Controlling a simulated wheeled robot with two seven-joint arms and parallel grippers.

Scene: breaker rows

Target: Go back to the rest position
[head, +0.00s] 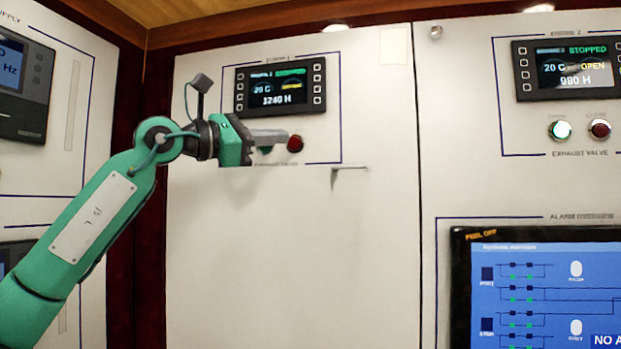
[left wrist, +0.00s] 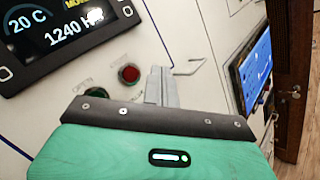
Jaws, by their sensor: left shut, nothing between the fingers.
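My left gripper (head: 270,137) is raised in front of the white panel (head: 290,260), beside the lower part of the engine display (head: 281,86). Its fingers are shut with nothing between them and point right. They also show in the left wrist view (left wrist: 162,88). A red button (head: 295,143) sits by the fingertips in the head view; in the left wrist view the red button (left wrist: 129,73) is left of the fingers. A green button (left wrist: 96,94) is partly hidden behind the gripper body. I cannot tell whether the fingers touch the panel. My right gripper is not in view.
A metal handle (head: 349,171) sticks out of the panel below and right of the gripper. A side panel (head: 60,150) stands at the left.

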